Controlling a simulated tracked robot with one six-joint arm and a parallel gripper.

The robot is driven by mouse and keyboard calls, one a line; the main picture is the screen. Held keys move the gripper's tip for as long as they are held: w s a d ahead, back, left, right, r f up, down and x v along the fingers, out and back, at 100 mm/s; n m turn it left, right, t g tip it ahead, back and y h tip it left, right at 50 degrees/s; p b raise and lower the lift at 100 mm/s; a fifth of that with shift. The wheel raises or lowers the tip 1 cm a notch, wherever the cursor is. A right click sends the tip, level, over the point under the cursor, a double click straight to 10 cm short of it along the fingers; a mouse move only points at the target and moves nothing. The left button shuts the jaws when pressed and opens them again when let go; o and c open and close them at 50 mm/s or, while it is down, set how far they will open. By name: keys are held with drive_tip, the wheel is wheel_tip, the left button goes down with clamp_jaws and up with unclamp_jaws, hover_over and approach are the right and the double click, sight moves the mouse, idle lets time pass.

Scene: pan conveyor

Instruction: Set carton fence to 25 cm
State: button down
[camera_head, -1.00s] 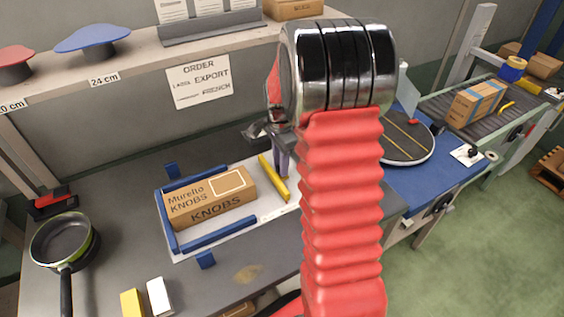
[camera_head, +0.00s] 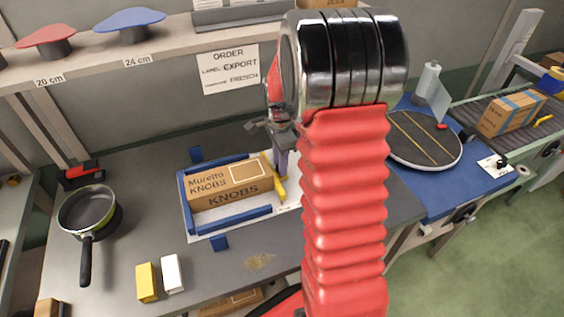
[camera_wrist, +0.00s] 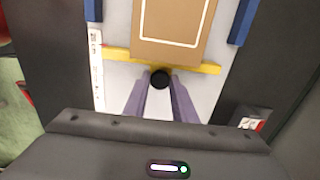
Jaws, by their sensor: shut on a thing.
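The brown "Murello KNOBS" carton (camera_head: 228,187) lies in a tray with blue side rails (camera_head: 235,219). The yellow fence bar (camera_head: 281,190) crosses the tray at the carton's right end. In the wrist view the yellow fence (camera_wrist: 120,55) lies at the end of the carton (camera_wrist: 172,30), touching it or nearly so. My gripper (camera_wrist: 160,82) has its purple fingers shut on the fence's black knob (camera_wrist: 160,77). A white scale strip (camera_wrist: 97,70) runs along the tray's left side in the wrist view; its figures are too small to read. My red arm hides the tray's right end.
A pan (camera_head: 88,212) stands left on the grey bench, with a yellow block (camera_head: 147,283) and a white block (camera_head: 172,274) in front. A round turntable (camera_head: 424,139) stands on the blue table at right, before a conveyor with a taped carton (camera_head: 510,114).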

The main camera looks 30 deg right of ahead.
drive_tip(key=c, duration=1.4)
unclamp_jaws()
drive_tip(key=shift+c, duration=0.2)
wheel_tip(320, 180, up, 14)
drive_tip(key=shift+f, duration=0.15)
